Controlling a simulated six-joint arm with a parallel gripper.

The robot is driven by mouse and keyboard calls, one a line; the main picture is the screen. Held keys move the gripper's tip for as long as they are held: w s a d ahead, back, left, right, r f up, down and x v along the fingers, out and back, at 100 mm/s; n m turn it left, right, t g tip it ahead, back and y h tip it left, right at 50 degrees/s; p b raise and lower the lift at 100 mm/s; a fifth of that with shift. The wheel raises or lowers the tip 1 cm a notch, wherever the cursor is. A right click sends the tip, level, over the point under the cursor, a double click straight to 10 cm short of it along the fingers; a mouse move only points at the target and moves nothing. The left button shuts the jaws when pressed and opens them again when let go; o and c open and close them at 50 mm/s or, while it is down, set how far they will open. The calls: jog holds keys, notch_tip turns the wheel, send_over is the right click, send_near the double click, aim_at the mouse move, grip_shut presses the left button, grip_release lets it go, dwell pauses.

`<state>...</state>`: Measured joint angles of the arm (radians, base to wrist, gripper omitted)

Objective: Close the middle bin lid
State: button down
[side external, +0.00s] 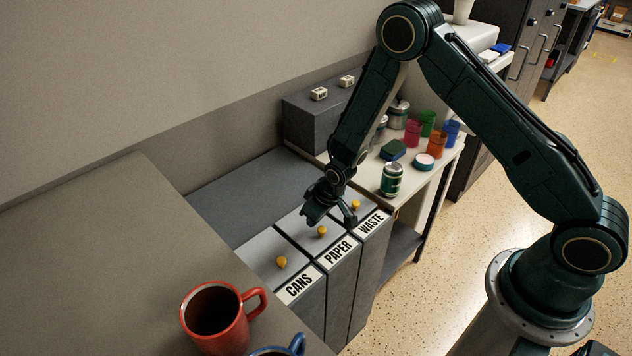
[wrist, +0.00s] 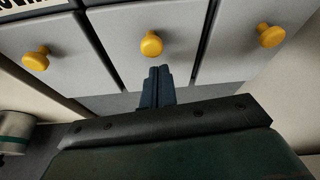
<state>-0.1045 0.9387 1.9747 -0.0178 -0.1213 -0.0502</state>
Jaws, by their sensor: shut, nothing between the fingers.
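Three grey bins labelled CANS, PAPER and WASTE stand in a row in the side view. The middle one, PAPER, has a grey lid (side external: 307,231) with a yellow knob (side external: 322,230). Its lid lies level with its neighbours, as far as I can see, with no clear gap. In the wrist view the middle knob (wrist: 151,44) is just beyond my fingertips. My gripper (wrist: 158,72) is shut and empty, pointing at the middle lid.
The CANS knob (side external: 281,262) and WASTE knob (side external: 355,205) flank the middle one. A green can (side external: 391,179) and several coloured cups stand on the shelf behind. A red mug (side external: 215,318) stands on the near counter. A grey box (side external: 310,125) is at the back.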

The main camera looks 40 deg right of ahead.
jog(key=shift+w+a+r, duration=0.15)
jog(key=shift+w, duration=0.75)
jog(key=v, duration=1)
jog(key=shift+w+r, duration=0.15)
jog(key=shift+w, duration=0.25)
notch_tip(320, 180, up, 11)
send_over(317, 233)
jog(key=s+d, duration=0.2)
jog(key=s, duration=0.2)
jog(key=s+d+r+t, duration=0.1)
jog(key=s+r, duration=0.6)
jog(key=r, duration=0.3)
jog(key=s+d+r+m, duration=0.1)
jog(key=s+r, duration=0.2)
jog(key=s, duration=0.6)
jog(key=s+d+r, duration=0.1)
jog(key=s+r, duration=0.2)
jog(key=s, duration=0.6)
jog(key=shift+d+r+m+t+h, duration=0.15)
jog(key=shift+r+m+t+h, duration=0.15)
jog(key=shift+r+m, duration=0.1)
